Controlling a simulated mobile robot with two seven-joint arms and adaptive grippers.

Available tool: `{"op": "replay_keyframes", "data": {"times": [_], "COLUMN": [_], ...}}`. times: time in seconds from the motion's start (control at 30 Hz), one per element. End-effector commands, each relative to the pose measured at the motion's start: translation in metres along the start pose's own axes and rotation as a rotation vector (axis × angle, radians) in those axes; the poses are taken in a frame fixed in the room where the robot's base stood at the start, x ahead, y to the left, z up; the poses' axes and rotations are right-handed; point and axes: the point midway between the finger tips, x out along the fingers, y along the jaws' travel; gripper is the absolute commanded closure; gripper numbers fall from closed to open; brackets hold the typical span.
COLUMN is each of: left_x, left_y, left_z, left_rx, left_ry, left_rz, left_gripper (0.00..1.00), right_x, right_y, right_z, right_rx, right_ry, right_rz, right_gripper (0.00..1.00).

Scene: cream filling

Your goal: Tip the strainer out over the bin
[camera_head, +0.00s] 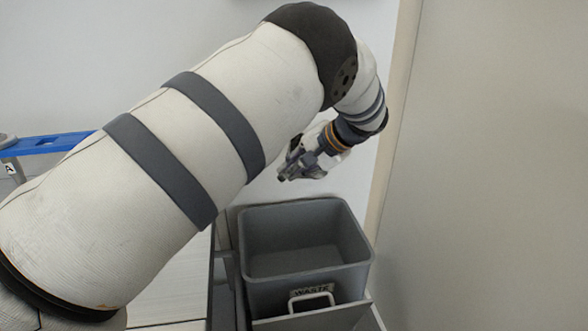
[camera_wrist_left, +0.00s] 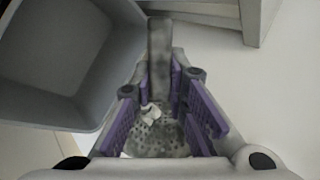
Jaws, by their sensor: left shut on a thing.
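My left gripper (camera_head: 300,165) is above the back of the grey waste bin (camera_head: 305,262). In the left wrist view, the purple-padded fingers of this gripper (camera_wrist_left: 160,115) are shut on the strainer (camera_wrist_left: 158,140). The strainer's grey perforated metal shows between and below the fingers, and its dark handle (camera_wrist_left: 160,55) runs up the picture. A small white scrap (camera_wrist_left: 150,112) lies against the perforated part. The open bin (camera_wrist_left: 75,115) is to the left of the gripper there. In the head view I cannot make out the strainer. My right gripper is not in view.
The bin has a "WASTE" label and a front handle (camera_head: 311,297). A wall panel (camera_head: 480,180) rises to its right. A pale bench top (camera_head: 180,280) is to its left. A blue bar (camera_head: 50,143) shows at the far left.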

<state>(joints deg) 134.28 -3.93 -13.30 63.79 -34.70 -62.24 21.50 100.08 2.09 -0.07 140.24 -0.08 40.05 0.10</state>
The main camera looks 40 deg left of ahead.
Motion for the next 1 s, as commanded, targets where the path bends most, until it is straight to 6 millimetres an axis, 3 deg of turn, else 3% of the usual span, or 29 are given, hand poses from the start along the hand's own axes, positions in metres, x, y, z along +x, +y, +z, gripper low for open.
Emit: {"op": "replay_keyframes", "data": {"times": [0.2, 0.5, 1.0], "left_x": [0.001, 0.005, 0.0], "left_y": [0.002, 0.005, -0.001], "left_z": [0.0, 0.0, 0.0], "left_rx": [0.003, 0.011, 0.002], "left_ry": [-0.001, -0.003, 0.001], "left_rz": [-0.025, -0.367, -0.38], "left_gripper": [1.0, 1.0, 1.0], "right_x": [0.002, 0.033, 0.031], "right_y": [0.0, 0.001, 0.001], "right_z": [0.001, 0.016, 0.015], "right_rx": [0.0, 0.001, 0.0], "right_ry": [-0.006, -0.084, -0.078], "right_rz": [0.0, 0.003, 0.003], "right_gripper": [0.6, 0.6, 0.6]}}
